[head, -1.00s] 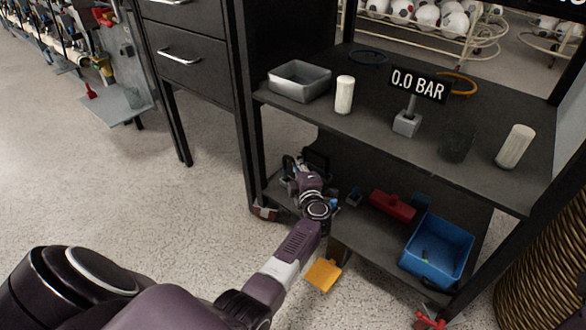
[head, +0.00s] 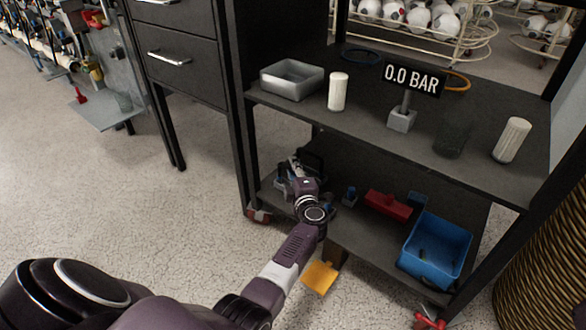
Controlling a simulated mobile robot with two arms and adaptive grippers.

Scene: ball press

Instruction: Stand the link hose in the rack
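My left arm reaches down to the lower shelf of the black bench, and my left gripper (head: 290,173) is at the shelf's left end among small dark and grey parts. The fingers are small and partly covered by my wrist, so I cannot tell whether they are open or hold anything. I cannot surely pick out the link hose or the rack. A dark blue ring (head: 362,55) and an orange ring (head: 457,81) lie at the back of the upper shelf. My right gripper is not in view.
The upper shelf holds a grey metal tray (head: 292,79), two white cylinders (head: 338,91) (head: 511,140), a "0.0 BAR" sign (head: 411,79) and a dark translucent object (head: 453,137). The lower shelf holds a red part (head: 388,205) and a blue bin (head: 436,251). The upper shelf overhangs my gripper.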

